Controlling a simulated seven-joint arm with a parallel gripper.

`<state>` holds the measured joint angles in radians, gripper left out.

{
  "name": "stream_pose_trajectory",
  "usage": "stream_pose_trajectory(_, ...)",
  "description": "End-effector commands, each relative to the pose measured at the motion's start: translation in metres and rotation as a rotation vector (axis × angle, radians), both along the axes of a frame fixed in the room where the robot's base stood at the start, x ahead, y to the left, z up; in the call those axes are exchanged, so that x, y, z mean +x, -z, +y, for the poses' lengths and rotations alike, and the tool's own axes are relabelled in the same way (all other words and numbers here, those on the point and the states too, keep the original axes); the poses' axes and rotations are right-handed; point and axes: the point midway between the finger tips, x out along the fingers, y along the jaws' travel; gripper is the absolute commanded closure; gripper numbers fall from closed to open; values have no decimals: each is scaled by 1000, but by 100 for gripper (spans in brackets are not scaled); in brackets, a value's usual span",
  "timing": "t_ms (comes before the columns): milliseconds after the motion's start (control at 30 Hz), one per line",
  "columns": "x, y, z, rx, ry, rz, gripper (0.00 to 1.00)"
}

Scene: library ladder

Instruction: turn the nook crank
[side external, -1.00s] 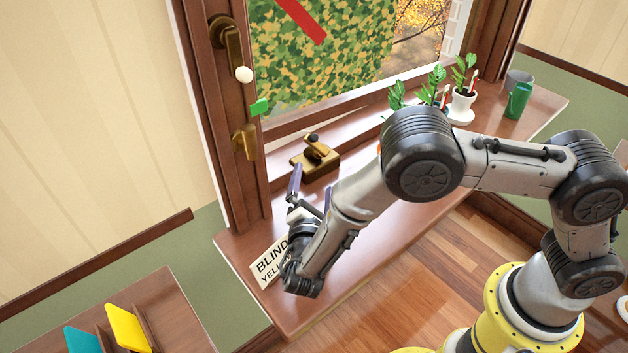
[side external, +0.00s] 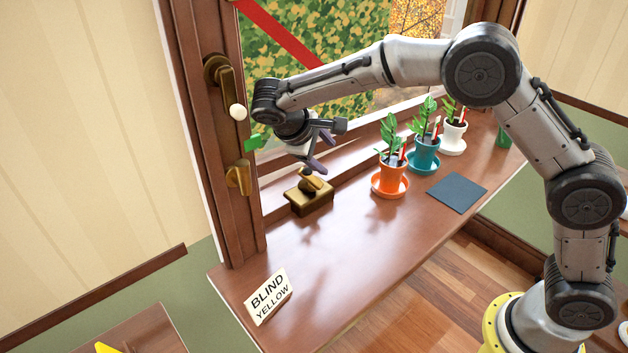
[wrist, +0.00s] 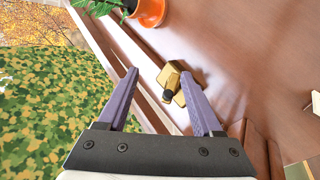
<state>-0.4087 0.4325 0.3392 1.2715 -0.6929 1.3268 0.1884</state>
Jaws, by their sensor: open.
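A small brass crank on a block-like base (side external: 309,198) with a dark knob stands on the brown sill, close to the window. It also shows in the wrist view (wrist: 171,77), between and beyond my fingers. A second brass crank (side external: 225,82) with a white knob is mounted on the window frame at left. I cannot tell which is the nook crank. My gripper (side external: 321,153) is open and empty, just above the sill crank. Its two purple fingers (wrist: 160,74) point down toward it, apart, with no contact visible.
A brass handle (side external: 238,178) and green tab (side external: 255,142) are at the frame. Potted plants, the nearest in an orange pot (side external: 391,178), stand right of the crank.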

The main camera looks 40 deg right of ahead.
Motion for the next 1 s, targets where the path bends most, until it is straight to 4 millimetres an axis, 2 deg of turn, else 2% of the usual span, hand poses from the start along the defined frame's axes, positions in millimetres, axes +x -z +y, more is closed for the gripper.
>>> stream_pose_trajectory(200,33,-2,19,232,79,-41,33)
stream_pose_trajectory(467,44,2,24,307,97,-56,33)
stream_pose_trajectory(667,47,30,12,304,98,-53,33)
stream_pose_trajectory(1000,55,91,-13,302,98,-52,33)
